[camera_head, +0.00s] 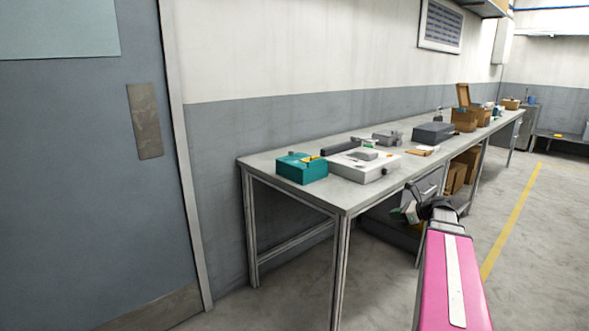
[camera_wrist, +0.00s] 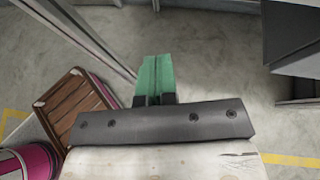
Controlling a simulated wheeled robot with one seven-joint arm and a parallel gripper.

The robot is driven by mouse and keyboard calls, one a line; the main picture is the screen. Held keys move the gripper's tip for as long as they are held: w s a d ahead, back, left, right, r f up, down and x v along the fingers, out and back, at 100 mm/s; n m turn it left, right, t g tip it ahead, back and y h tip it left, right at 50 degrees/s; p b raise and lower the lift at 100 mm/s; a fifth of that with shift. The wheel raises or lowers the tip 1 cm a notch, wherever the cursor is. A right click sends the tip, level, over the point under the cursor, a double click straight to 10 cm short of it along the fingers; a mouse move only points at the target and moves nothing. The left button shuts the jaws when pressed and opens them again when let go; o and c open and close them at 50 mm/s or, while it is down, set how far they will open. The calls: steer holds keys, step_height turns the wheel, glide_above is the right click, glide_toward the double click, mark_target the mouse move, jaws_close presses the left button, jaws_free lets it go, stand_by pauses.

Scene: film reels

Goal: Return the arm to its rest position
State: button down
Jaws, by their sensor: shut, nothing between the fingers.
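My gripper (camera_head: 399,215) is in front of the long workbench, below the level of its top, at the end of my pink arm. In the wrist view, its two green fingers (camera_wrist: 155,80) are pressed together with nothing between them. They point at the bare concrete floor. My gripper looks small and partly dark in the head view.
The grey workbench (camera_head: 342,194) runs along the wall, holding a teal box (camera_head: 301,170), a white device (camera_head: 350,168) and several boxes. Cardboard boxes sit underneath. A grey door (camera_head: 70,180) is at left. The floor right of the bench is clear, with a yellow line (camera_head: 512,220).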

steer(key=s+a+f+n+g+h, duration=0.7)
steer(key=s+a+f+n+h, duration=0.3)
steer(key=s+a+f+n, duration=0.7)
step_height(320, 180, down, 2)
steer(key=a+n, duration=0.2)
steer(key=n, duration=0.5)
steer(key=shift+s+a+f+g, duration=0.25)
steer(key=shift+a+g, duration=0.15)
steer(key=shift+d, duration=0.1)
